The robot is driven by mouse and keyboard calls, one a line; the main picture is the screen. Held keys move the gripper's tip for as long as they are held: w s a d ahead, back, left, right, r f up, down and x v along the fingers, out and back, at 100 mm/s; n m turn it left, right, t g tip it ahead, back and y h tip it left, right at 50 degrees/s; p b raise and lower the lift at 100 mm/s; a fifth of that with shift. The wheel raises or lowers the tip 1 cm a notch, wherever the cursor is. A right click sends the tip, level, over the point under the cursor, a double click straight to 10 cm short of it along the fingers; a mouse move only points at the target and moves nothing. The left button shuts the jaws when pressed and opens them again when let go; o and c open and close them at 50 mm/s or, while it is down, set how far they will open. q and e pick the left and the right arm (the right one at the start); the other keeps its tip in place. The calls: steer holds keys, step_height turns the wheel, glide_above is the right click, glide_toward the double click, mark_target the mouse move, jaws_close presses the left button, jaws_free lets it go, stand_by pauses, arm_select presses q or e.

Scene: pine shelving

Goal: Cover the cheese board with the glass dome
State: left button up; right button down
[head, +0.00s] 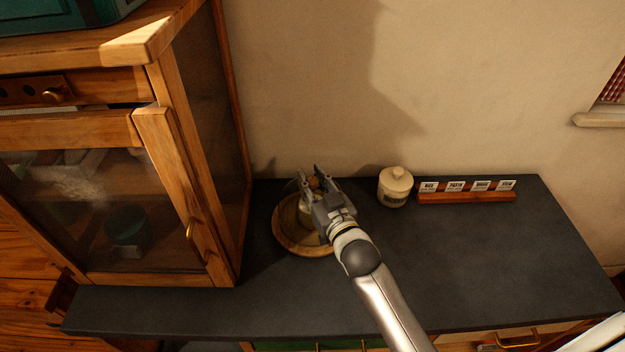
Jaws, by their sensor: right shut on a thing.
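The round wooden cheese board (290,244) lies on the dark counter, just right of the wooden cabinet. Pale cheese (306,212) shows on it, partly hidden by my gripper. My right gripper (315,183) is over the board, shut on the small wooden knob of the glass dome (314,184). The clear glass is very hard to make out, and my gripper and arm cover much of it. I cannot tell whether the dome's rim touches the board or is held above it. My left gripper is not in view.
A lidded cream jar (394,190) stands close right of my gripper. A wooden rack with several labelled cards (466,196) stands by the wall. The glass-doored cabinet (190,190) rises close left of the board. The right and front of the counter (480,255) are clear.

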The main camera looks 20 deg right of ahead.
steer(key=c, duration=1.1)
jaws_free()
steer(key=shift+f, duration=0.25)
steer(key=s+d, duration=0.1)
steer(key=s, duration=1.1)
steer(key=shift+d+r, duration=0.15)
steer(key=shift+d, duration=0.05)
